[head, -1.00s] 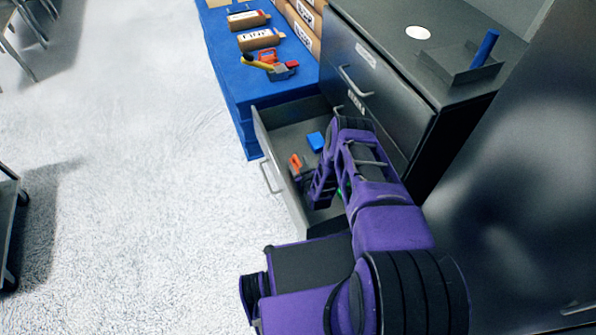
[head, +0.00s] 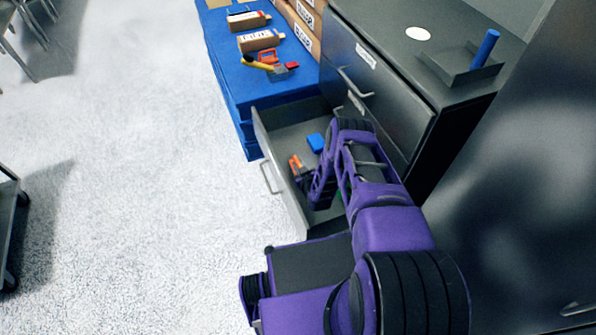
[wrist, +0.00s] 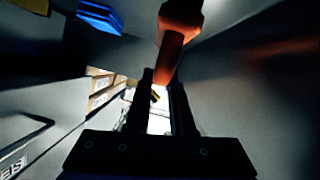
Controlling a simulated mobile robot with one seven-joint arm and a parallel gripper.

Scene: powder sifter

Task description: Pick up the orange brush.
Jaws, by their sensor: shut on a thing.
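The orange brush (head: 296,162) is inside the open drawer (head: 285,198), near its front wall. In the wrist view the orange brush (wrist: 172,42) stands at the tips of my gripper's dark fingers (wrist: 163,82). My gripper (head: 303,178) reaches down into the drawer and is shut on the brush. My arm hides part of the drawer and most of the gripper in the head view. Whether the brush touches the drawer floor, I cannot tell.
A blue block (head: 316,142) lies in the drawer beside the brush. The dark cabinet (head: 385,95) rises on the right, with a tray (head: 455,68) and blue cylinder (head: 487,47) on top. A blue table (head: 235,85) with tools and boxes stands behind. Open floor is left.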

